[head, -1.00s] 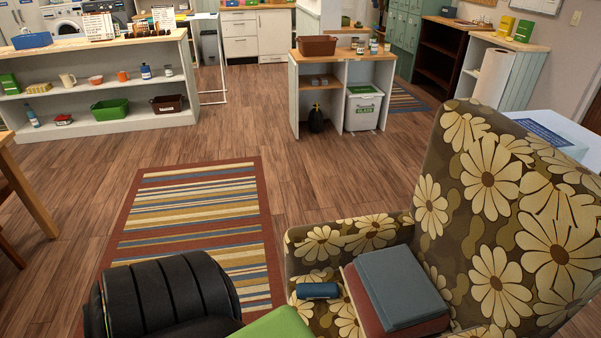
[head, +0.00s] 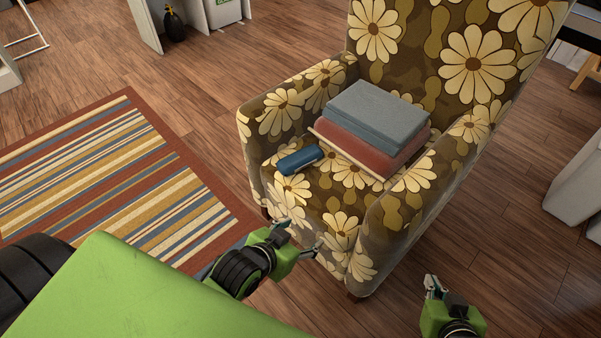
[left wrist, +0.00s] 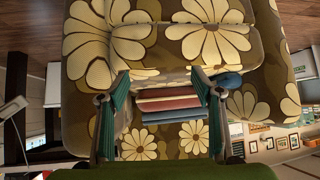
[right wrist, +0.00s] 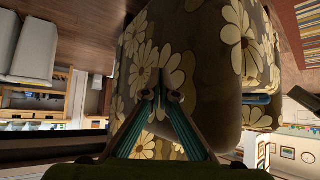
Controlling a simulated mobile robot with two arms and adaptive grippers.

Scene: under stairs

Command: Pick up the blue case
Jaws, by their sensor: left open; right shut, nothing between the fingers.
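The small blue case (head: 300,159) lies on the seat of the flowered armchair (head: 385,225), left of a stack of books (head: 375,115). It also shows in the left wrist view as a rounded blue end (left wrist: 229,80), just right of the right-hand finger. My left gripper (head: 300,236) is open and empty in front of the seat's front edge, below the case in the head view. In the left wrist view its fingers (left wrist: 161,84) frame the books' edges. My right gripper (head: 436,285) is shut and empty, right of the armchair; its fingertips meet in the right wrist view (right wrist: 160,82).
The chair's arms flank the seat, and its high back rises behind the books. A striped rug (head: 120,175) lies on the wooden floor to the left.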

